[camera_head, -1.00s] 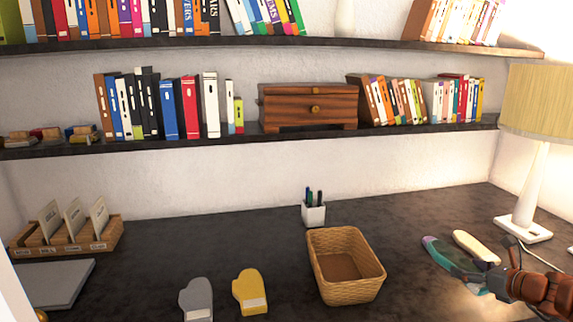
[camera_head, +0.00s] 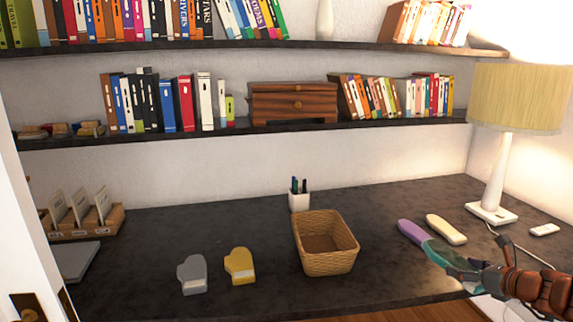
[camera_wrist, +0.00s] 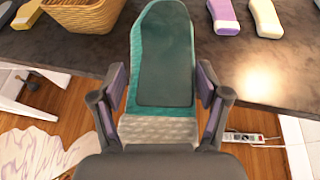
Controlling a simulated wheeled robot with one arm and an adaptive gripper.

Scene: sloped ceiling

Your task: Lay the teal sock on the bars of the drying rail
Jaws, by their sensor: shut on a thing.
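My gripper (camera_head: 482,277) is shut on the teal sock (camera_head: 447,255), seen at the right in the head view. In the wrist view the sock (camera_wrist: 165,60) lies between the two fingers (camera_wrist: 161,85), its toe pointing away from me. It has a dark grey-green middle, a teal border and a pale grey ribbed cuff near the palm. The sock is held at the desk's front edge, with floor showing below on both sides. I cannot make out a drying rail in either view.
A purple sock-like piece (camera_head: 411,231) and a cream one (camera_head: 446,229) lie on the dark desk (camera_head: 380,215) beyond the gripper. A power strip (camera_wrist: 245,137) lies on the floor.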

